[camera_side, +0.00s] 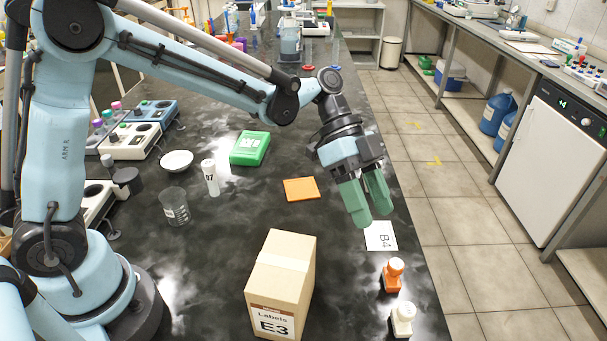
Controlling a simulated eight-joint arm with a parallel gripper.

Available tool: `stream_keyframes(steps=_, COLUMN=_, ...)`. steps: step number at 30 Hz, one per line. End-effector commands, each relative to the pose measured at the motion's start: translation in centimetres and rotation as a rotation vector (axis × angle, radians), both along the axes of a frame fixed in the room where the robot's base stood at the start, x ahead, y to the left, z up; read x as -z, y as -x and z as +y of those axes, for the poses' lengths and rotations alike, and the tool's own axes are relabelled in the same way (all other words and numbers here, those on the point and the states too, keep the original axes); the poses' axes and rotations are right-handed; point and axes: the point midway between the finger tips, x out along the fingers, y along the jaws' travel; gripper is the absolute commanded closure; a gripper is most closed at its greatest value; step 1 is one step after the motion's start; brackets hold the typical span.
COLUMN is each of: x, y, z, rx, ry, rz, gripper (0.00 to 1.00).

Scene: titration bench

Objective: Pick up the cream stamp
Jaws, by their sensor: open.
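The cream stamp (402,319) stands upright near the front right edge of the dark bench, at the bottom of the view. An orange stamp (393,275) stands just behind it. My gripper (375,218) has green fingers pointing down and is open and empty. It hangs above the bench near a white card marked B4 (380,236), behind and a little left of both stamps. Nothing hides the cream stamp except that its base lies close to the bottom of the picture.
A cardboard box marked E3 (281,282) stands left of the stamps. The bench's right edge drops to a tiled floor (480,260).

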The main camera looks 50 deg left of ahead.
Motion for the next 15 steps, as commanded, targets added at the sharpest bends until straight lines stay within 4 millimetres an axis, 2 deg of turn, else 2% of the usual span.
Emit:
stream_keyframes(steps=1, x=0.7, y=-0.3, z=-1.0, rx=0.077, ry=0.048, rz=-0.013, gripper=0.43)
stream_keyframes(steps=6, x=2.5, y=-0.3, z=-3.4, rx=0.321, ry=0.225, rz=-0.073, gripper=0.43)
stream_keyframes(steps=9, x=3.5, y=-0.2, z=-4.2, rx=0.429, ry=0.315, rz=-0.108, gripper=0.43)
stream_keyframes(steps=15, x=4.5, y=0.2, z=-5.0, rx=0.539, ry=0.418, rz=-0.151, gripper=0.43)
